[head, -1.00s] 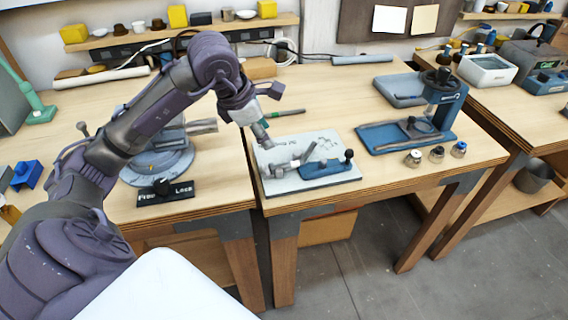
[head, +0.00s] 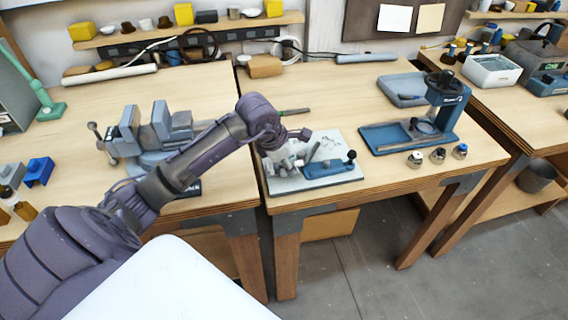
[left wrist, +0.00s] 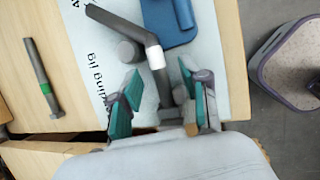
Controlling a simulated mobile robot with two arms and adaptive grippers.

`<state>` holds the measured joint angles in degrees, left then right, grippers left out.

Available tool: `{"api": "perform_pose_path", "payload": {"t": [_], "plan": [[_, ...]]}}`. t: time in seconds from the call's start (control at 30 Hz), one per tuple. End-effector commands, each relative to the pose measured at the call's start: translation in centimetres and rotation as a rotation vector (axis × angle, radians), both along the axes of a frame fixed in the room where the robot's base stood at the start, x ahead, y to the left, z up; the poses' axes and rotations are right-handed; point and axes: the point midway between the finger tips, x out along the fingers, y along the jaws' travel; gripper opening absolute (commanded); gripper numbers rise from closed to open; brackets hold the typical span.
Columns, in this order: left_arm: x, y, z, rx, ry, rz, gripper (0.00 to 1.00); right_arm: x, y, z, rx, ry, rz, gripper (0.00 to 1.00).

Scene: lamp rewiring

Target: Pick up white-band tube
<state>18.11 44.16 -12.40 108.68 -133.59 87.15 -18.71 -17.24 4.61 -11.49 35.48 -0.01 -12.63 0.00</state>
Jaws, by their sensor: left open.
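The white-band tube (left wrist: 155,57) shows in the left wrist view as a dark grey bent tube with a white band near its bend. It lies over the pale jig board (left wrist: 88,50), which also shows in the head view (head: 345,177). My left gripper (left wrist: 160,80) is open, with its teal finger pads on either side of the tube's lower part. I cannot tell whether the pads touch it. In the head view my left gripper (head: 290,152) is low over the jig board and hides most of the tube. My right gripper is not in view.
A green-band tube (left wrist: 42,80) lies on the bench left of the board. A blue block with a handle (head: 328,168) sits on the board. A blue press (head: 440,105) stands to the right, with several small knobs in front. A vise (head: 150,135) stands left.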

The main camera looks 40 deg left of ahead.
Motion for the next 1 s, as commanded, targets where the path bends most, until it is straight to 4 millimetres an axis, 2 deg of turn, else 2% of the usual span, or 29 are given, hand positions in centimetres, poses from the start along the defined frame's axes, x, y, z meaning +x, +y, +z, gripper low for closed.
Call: {"api": "perform_pose_path", "payload": {"t": [0.17, 0.47, 0.87, 1.0], "plan": [[0.02, 0.01, -0.06, 0.001, -0.001, 0.000, 0.46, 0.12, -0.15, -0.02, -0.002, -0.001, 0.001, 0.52], [0.01, 0.02, -0.02, 0.001, -0.001, 0.000, 0.00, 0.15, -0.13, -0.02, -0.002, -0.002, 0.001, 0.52], [0.05, 0.03, 0.13, 0.000, -0.003, 0.000, 0.00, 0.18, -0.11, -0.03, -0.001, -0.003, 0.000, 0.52], [0.13, 0.08, 0.79, 0.002, -0.006, -0.001, 0.00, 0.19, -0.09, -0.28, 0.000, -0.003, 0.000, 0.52]]}}
